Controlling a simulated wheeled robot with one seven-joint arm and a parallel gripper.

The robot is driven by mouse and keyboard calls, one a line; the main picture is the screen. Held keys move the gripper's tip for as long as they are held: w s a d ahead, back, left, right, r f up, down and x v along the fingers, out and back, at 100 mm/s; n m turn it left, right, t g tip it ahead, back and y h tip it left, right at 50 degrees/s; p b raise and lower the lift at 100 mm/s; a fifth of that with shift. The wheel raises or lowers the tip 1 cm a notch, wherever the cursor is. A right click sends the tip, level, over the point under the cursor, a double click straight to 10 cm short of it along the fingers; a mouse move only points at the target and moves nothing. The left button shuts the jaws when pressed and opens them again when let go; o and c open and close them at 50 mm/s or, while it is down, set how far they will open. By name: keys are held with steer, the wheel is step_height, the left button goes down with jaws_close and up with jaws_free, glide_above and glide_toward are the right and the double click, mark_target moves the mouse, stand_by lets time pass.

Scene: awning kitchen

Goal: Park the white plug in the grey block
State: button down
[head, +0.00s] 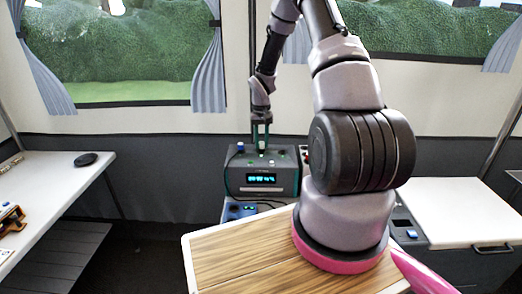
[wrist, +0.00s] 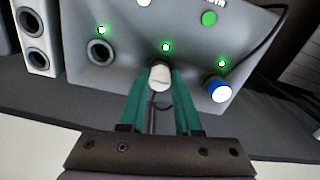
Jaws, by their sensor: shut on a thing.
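The white plug (wrist: 160,78) is between the green fingers of my gripper (wrist: 162,95), which is shut on it. It is at the middle position of the device's sloped panel (wrist: 130,68), below a green light. I cannot tell whether it is seated in a socket. A light grey block (wrist: 27,14) with two round holes, both looking empty, stands left of the panel in the wrist view. In the head view my gripper (head: 261,140) is over the top of the device (head: 240,186); the plug is small there.
A blue plug (wrist: 217,89) sits right of the white one, and an empty round socket (wrist: 98,51) is at left. A dark cable (wrist: 262,38) runs off the panel's right. A wooden-topped table (head: 235,249) stands in front. A white counter (head: 455,212) is at right.

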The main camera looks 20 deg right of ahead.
mark_target(262, 142)
steer(key=shift+r, duration=1.5)
steer(key=shift+r, duration=0.1)
steer(key=shift+r, duration=0.25)
step_height(262, 142, up, 2)
steer(key=shift+d+r, duration=0.1)
steer(key=shift+r, duration=0.15)
steer(key=shift+s+d+f, duration=0.6)
steer(key=shift+s+d, duration=0.85)
steer(key=shift+d, duration=1.2)
steer(key=shift+s+d+f, duration=0.6)
steer(key=shift+s+d, duration=0.85)
steer(key=shift+d, duration=1.15)
steer(key=shift+s+d+f, duration=0.6)
steer(key=shift+s+d, duration=0.85)
steer(key=shift+d, duration=1.2)
steer(key=shift+f, duration=1.65)
